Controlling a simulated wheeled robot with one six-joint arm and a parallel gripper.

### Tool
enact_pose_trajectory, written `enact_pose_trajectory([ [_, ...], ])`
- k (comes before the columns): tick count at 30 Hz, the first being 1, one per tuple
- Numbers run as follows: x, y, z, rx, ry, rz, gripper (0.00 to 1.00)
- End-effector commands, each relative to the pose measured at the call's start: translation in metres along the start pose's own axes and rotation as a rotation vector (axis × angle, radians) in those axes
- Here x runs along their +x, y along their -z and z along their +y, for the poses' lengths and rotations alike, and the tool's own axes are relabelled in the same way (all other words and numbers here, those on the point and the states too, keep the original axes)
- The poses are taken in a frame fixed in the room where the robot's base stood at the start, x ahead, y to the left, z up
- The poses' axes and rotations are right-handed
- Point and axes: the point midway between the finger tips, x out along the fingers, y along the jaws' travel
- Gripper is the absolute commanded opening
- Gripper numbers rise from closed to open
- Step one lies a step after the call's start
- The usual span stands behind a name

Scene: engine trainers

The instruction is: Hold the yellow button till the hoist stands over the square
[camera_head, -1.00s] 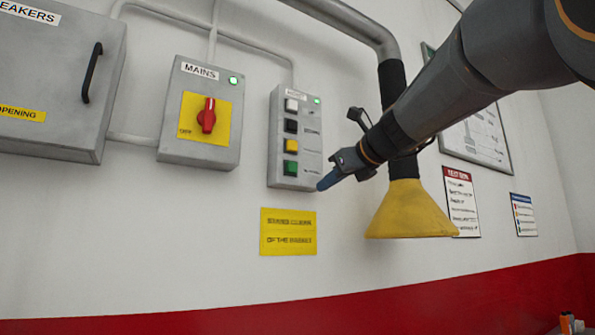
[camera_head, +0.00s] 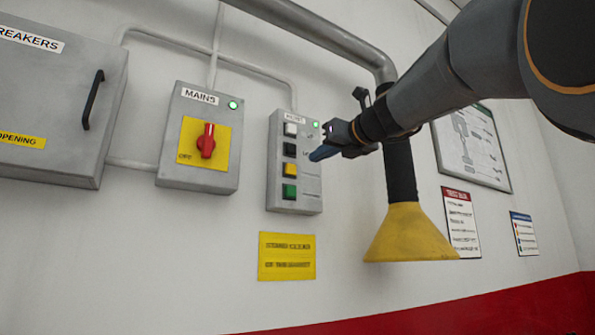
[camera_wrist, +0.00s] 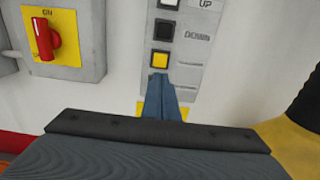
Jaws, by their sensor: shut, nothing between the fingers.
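The yellow button (camera_head: 290,169) is the third down on a grey hoist control box (camera_head: 308,190), below a white button (camera_head: 290,130) and a black button (camera_head: 290,150), and above a green button (camera_head: 289,191). My gripper (camera_head: 312,157) is shut and empty, its blue fingertips to the right of the button column. In the wrist view my fingertips (camera_wrist: 161,78) lie just below the yellow button (camera_wrist: 160,61) in the picture and hide the green button. I cannot tell whether they touch the box. Neither the hoist nor the square is in view.
A mains box (camera_head: 171,149) with a red switch (camera_head: 206,141) and a breaker cabinet (camera_head: 45,95) stand to the left. A yellow funnel-shaped hood (camera_head: 409,235) hangs right of the control box, close to my arm. A yellow sign (camera_head: 287,257) is below.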

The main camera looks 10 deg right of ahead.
Motion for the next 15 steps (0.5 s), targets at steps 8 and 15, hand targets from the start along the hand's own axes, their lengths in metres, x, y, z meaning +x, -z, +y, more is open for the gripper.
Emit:
enact_pose_trajectory([
  [8, 0.056, -0.002, 0.001, 0.001, -0.003, 0.001, 0.0],
  [15, 0.09, -0.001, 0.0, 0.0, -0.001, 0.001, 0.0],
])
